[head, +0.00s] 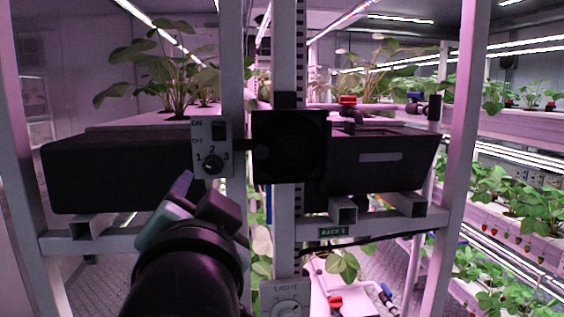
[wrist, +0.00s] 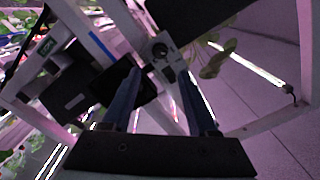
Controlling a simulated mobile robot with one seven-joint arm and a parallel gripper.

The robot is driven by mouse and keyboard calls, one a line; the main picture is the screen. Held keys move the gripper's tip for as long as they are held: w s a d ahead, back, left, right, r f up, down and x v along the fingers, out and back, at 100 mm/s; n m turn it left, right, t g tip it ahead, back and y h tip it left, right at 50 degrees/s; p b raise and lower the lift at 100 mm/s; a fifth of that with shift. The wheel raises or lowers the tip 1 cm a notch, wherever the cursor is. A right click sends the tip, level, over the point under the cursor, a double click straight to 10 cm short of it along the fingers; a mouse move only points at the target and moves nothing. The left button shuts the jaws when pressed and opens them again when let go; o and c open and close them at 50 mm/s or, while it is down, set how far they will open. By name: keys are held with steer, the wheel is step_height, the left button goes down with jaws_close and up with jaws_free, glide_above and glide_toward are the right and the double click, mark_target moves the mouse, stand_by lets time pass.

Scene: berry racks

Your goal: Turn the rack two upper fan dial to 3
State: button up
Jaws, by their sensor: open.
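The upper fan dial (head: 212,164) is a small dark knob on a pale control plate (head: 201,142) marked 1, 2 and 3, below an ON/OFF switch (head: 219,130). I cannot clearly tell which number its pointer faces. My gripper (head: 195,187) is open and empty, just below and slightly left of the plate in the head view. In the wrist view, the dial (wrist: 160,50) lies beyond the fingertips of my gripper (wrist: 159,73), near the line between them. The fingers look apart from the dial.
A black square fan (head: 290,146) sits right of the plate. A RACK 2 label (head: 333,232) and a LIGHT dial (head: 287,309) are lower down. Black grow troughs (head: 115,175), white posts (head: 286,230) and leafy plants (head: 165,75) surround the plate.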

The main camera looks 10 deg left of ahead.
mark_target(211, 169)
steer(key=p+x, duration=0.4)
steer(key=x, duration=0.5)
steer(key=shift+w+a+r, duration=0.15)
steer(key=shift+w, duration=0.05)
steer(key=shift+w+a, duration=0.2)
steer(key=shift+w, duration=0.45)
jaws_close()
